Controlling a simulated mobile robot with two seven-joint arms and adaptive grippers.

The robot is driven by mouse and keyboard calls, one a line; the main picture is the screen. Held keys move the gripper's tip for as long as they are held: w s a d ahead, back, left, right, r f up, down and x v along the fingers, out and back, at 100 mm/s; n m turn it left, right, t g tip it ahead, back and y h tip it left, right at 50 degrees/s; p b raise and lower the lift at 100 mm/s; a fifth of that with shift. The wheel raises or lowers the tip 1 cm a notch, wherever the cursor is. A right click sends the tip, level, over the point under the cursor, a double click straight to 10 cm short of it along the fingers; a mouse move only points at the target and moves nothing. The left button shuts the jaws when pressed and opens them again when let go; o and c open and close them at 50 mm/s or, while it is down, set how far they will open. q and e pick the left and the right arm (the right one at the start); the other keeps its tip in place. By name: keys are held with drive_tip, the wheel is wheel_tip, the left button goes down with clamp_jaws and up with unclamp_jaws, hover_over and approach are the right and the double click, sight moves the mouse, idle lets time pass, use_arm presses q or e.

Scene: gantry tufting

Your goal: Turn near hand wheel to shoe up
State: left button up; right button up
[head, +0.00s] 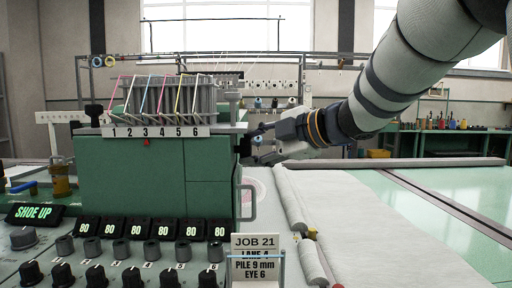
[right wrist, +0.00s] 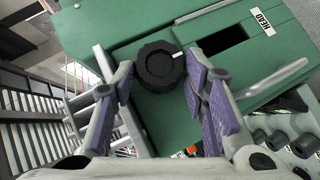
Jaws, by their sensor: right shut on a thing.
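The near hand wheel (right wrist: 158,66) is a black ribbed knob with a white mark near its right rim, on the green machine head (right wrist: 215,75) in the right wrist view. My right gripper (right wrist: 160,78) has its purple-padded fingers on both sides of the wheel and is shut on it. In the head view my right gripper (head: 260,144) is at the right side of the green machine head (head: 150,178); I cannot make out the wheel clearly there. A display (head: 34,212) at the left reads "SHOE UP" in green. My left gripper is not in view.
A panel of knobs and displays reading 80 (head: 152,228) lies in front of the head. A job card (head: 255,258) stands to its right. A white roll (head: 290,200) and pale cloth (head: 380,225) lie on the right. Thread posts (head: 170,95) rise above the head.

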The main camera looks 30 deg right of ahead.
drive_tip(key=shift+r, duration=0.1)
drive_tip(key=o, duration=1.1)
drive_tip(key=shift+o, duration=0.2)
drive_tip(key=v, duration=0.7)
drive_tip(key=shift+s+d, duration=0.2)
drive_tip(key=shift+s, duration=0.15)
